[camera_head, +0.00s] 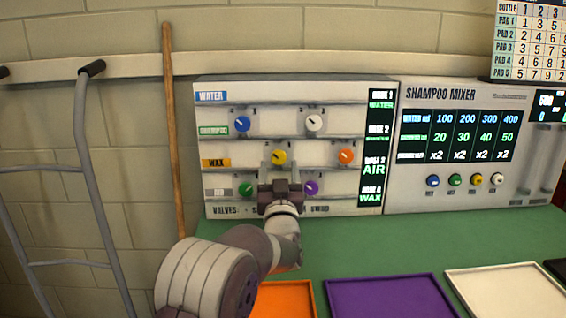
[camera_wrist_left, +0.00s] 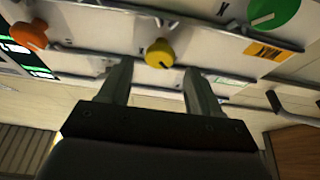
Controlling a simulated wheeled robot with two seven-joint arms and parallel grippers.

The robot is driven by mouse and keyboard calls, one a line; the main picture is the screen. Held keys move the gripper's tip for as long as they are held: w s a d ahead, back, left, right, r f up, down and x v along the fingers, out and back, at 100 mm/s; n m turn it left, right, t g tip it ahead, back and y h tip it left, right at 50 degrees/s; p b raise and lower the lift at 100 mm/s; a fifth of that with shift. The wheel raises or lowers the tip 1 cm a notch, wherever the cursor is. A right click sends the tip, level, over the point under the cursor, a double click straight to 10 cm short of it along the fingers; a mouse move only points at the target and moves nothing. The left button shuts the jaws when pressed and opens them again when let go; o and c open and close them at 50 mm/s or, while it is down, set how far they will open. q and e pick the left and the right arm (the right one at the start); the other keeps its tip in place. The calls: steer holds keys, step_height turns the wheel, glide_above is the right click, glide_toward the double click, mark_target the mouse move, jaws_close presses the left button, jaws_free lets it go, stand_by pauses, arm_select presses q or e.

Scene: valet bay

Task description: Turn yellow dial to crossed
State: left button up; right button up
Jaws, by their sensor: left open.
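The yellow dial (camera_head: 279,157) sits in the middle row of the white valve panel (camera_head: 300,95), right of the WAX label. Its pointer tilts toward the upper left in the head view. My left gripper (camera_head: 279,172) is in front of the panel, just below the yellow dial in the head view. In the left wrist view the yellow dial (camera_wrist_left: 159,53) lies beyond and between the two open fingers (camera_wrist_left: 158,80), apart from both. Nothing is between the fingers. My right gripper is not in view.
Other dials are close by: blue (camera_head: 242,124), white (camera_head: 314,122), orange (camera_head: 346,156), green (camera_head: 245,189) and purple (camera_head: 311,188). A shampoo mixer (camera_head: 470,185) stands to the right. Orange (camera_head: 285,300), purple (camera_head: 390,298) and white (camera_head: 508,292) trays lie on the green counter (camera_head: 400,240).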

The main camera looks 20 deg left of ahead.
mark_target(279, 159)
arm_select(q)
steer(key=x, duration=0.3)
steer(key=shift+w+a, duration=0.1)
steer(key=shift+w, duration=0.15)
steer(key=c, duration=1)
steer(key=shift+m+h, duration=0.3)
steer(key=shift+m, duration=0.1)
steer(key=m+h, duration=0.1)
steer(key=m, duration=0.1)
steer(key=m+h, duration=0.1)
steer(key=m, duration=0.2)
steer(key=shift+t+h, duration=0.3)
steer(key=shift+t, duration=0.1)
steer(key=m+h, duration=0.1)
steer(key=m, duration=0.2)
steer(key=m+h, duration=0.2)
steer(key=m, duration=0.2)
steer(key=shift+a+r+m+h, duration=0.1)
steer(key=shift+m+h, duration=0.2)
steer(key=m, duration=0.2)
steer(key=m+g+h, duration=0.1)
steer(key=m, duration=0.2)
steer(key=shift+s+g, duration=0.1)
steer(key=shift+g, duration=0.2)
steer(key=shift+m+g+h, duration=0.6)
steer(key=shift+m+g, duration=0.2)
steer(key=shift+m, duration=1.2)
